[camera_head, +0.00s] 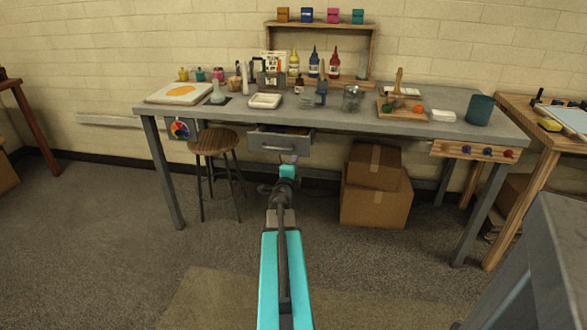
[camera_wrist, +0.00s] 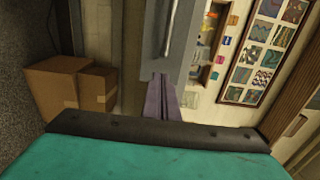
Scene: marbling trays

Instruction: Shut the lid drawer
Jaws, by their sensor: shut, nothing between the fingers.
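The drawer (camera_head: 270,143) is grey with a pale bar handle and hangs under the grey worktable (camera_head: 400,124). It is pulled out part way, and a strip of its inside shows above the front panel. In the wrist view the drawer front (camera_wrist: 182,58) fills the top middle, with its handle upright in the picture. My gripper (camera_head: 291,159) is shut and empty, just below the right part of the drawer front. In the wrist view the purple fingers (camera_wrist: 160,80) reach up to the drawer front's edge. I cannot tell whether they touch it.
A round wooden stool (camera_head: 213,142) stands left of the drawer. Two stacked cardboard boxes (camera_head: 376,205) stand under the table to the right. Bottles, trays and tools cover the tabletop. The floor in front of the drawer is clear around my arm.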

